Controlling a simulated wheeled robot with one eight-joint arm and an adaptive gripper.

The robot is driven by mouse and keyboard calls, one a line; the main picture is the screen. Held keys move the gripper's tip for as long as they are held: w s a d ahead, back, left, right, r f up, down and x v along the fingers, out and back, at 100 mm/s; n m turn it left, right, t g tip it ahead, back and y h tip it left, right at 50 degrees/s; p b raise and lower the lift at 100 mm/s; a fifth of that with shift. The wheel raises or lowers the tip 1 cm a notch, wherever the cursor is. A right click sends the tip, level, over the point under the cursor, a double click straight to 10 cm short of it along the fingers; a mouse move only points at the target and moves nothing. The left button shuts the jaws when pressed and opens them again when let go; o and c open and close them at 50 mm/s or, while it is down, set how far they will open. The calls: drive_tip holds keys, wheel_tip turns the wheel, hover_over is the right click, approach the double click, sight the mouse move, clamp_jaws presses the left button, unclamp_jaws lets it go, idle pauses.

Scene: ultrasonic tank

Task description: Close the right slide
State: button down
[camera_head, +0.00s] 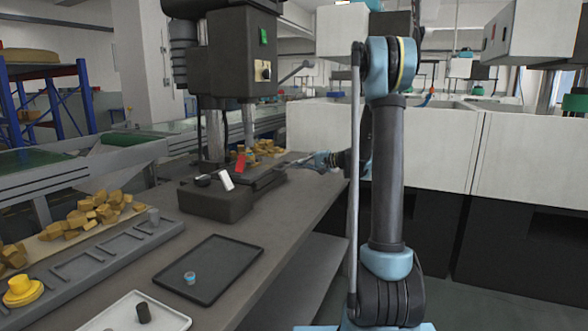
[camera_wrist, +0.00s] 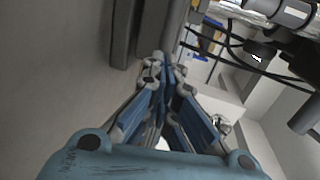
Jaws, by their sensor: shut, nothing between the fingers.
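The drill-press-like machine (camera_head: 232,70) stands on the grey bench, with a dark block (camera_head: 215,203) at its base. A red piece (camera_head: 240,166) and a white piece (camera_head: 226,180) stand tilted on top of the block. A dark bar (camera_head: 270,181) sticks out at the block's right side; I cannot tell for sure that it is the right slide. My gripper (camera_head: 316,163) is to the right of the bar, near the bench's right edge. In the wrist view its blue fingers (camera_wrist: 165,68) are closed together with nothing between them, beside a dark grey bar (camera_wrist: 125,30). Contact is unclear.
A black tray (camera_head: 208,268) with a small blue-ringed part (camera_head: 190,277) lies on the bench. A white tray (camera_head: 137,316) holds a dark cylinder (camera_head: 143,312). A grey slotted rack (camera_head: 95,262) and yellow parts (camera_head: 100,210) are at left. White tanks (camera_head: 430,145) stand behind my arm.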

drive_tip(key=shift+w+a, duration=0.15)
drive_tip(key=v, duration=1.4)
drive_tip(key=s+a+f+n+g+h, duration=0.1)
drive_tip(key=s+a+f+g+h, duration=0.2)
drive_tip(key=s, duration=0.9)
drive_tip(key=s+f+n+h, duration=0.1)
drive_tip(key=s+f+h, duration=0.25)
drive_tip(key=s, duration=0.85)
drive_tip(key=s+d+f+n+h, duration=0.1)
drive_tip(key=s+d+f+h, duration=0.3)
drive_tip(key=s, duration=0.5)
drive_tip(key=s+d+f+n+h, duration=0.2)
drive_tip(key=s+d+f+h, duration=0.2)
drive_tip(key=s+f, duration=0.3)
drive_tip(key=s+d, duration=0.1)
drive_tip(key=s, duration=0.2)
drive_tip(key=shift+s+g, duration=0.25)
drive_tip(key=shift+g, duration=0.15)
drive_tip(key=shift+d, duration=0.15)
